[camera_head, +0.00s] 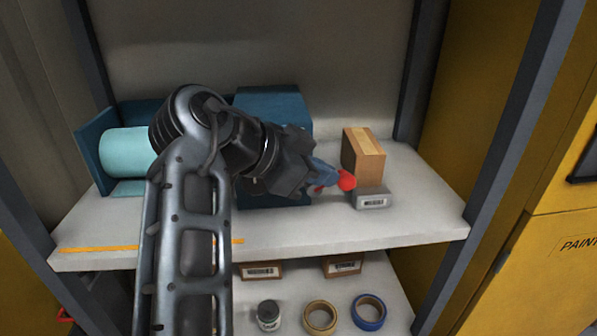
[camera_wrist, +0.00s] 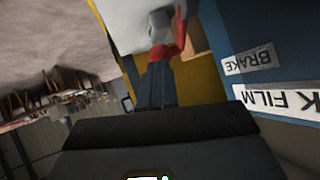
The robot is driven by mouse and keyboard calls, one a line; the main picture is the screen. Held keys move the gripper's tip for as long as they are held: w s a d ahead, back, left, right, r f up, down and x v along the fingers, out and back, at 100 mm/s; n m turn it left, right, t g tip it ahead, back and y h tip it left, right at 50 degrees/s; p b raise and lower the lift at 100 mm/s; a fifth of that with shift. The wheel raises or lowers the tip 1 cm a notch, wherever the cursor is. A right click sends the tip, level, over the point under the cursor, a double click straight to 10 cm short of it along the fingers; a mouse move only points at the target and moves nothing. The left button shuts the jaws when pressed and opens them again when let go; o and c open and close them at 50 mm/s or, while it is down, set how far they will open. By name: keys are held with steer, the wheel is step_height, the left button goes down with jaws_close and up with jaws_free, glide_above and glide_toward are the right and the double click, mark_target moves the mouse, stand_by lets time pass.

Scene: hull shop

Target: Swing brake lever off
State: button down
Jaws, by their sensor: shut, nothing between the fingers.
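The blue film unit (camera_head: 273,103) stands on the upper shelf, with a pale teal roll (camera_head: 126,152) at its left. Its side carries upside-down BRAKE and FILM labels in the wrist view (camera_wrist: 282,80). A red rounded piece (camera_head: 347,180), seemingly the brake lever's knob, shows at the unit's right, just beyond my gripper (camera_head: 325,183). Red also shows beyond my fingers in the wrist view (camera_wrist: 161,88). My gripper is shut and empty, close beside the red piece; I cannot tell whether they touch. My arm hides the unit's middle and the lever's pivot.
A shelf post (camera_head: 515,150) rises at the right. The lower shelf holds tape rolls (camera_head: 320,316) and a jar (camera_head: 268,315). The upper shelf's right front (camera_head: 425,215) is clear.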

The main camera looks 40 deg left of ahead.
mark_target(350, 184)
steer(key=shift+x, duration=0.95)
steer(key=shift+w+d+g, duration=0.25)
steer(key=shift+g, duration=0.15)
steer(key=shift+w+d+f+y+b, duration=0.3)
steer(key=shift+w+d+f+b, duration=0.3)
steer(key=shift+b, duration=0.35)
steer(key=shift+w, duration=0.1)
steer(key=shift+d, duration=0.1)
